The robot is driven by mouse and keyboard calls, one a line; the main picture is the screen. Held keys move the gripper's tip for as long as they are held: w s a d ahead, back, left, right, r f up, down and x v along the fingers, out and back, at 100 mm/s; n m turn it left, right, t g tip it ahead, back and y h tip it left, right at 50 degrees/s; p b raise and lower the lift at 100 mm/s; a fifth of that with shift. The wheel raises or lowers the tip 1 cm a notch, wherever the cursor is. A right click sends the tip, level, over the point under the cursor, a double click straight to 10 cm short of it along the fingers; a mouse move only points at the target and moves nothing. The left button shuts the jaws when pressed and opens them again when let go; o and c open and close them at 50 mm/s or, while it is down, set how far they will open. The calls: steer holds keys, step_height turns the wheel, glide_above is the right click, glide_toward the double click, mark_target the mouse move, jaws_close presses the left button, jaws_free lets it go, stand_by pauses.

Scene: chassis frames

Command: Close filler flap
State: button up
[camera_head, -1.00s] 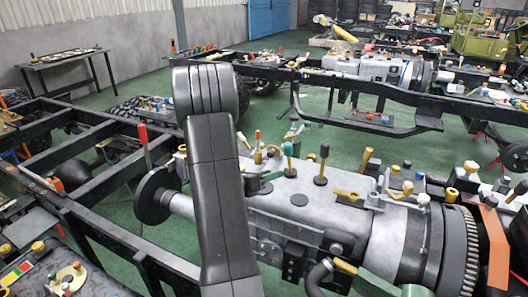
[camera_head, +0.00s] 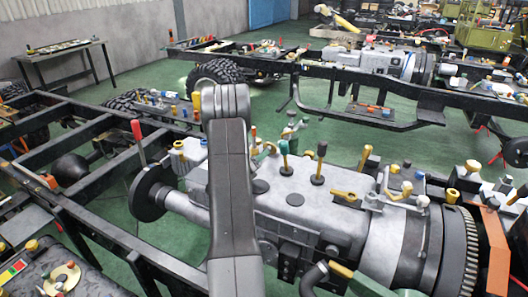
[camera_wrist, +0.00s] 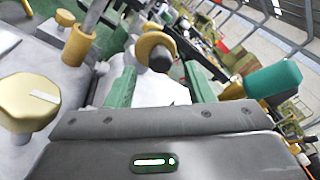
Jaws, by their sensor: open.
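In the wrist view, my gripper (camera_wrist: 160,86) points ahead with its two green fingers apart and nothing held between them. A yellow rounded flap-like piece (camera_wrist: 154,41) stands raised beyond the fingertips, with a dark round part against it. It may be the filler flap; I cannot tell for sure. A small gap seems to lie between it and the fingers.
A yellow knob (camera_wrist: 28,101) and a yellow-based post (camera_wrist: 79,45) stand left of my gripper. A teal-capped handle (camera_wrist: 272,80) is close on the right. Several upright levers and knobs crowd the gearbox.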

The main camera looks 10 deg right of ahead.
steer(key=shift+p+x, duration=0.3)
steer(key=shift+x, duration=1.55)
jaws_close()
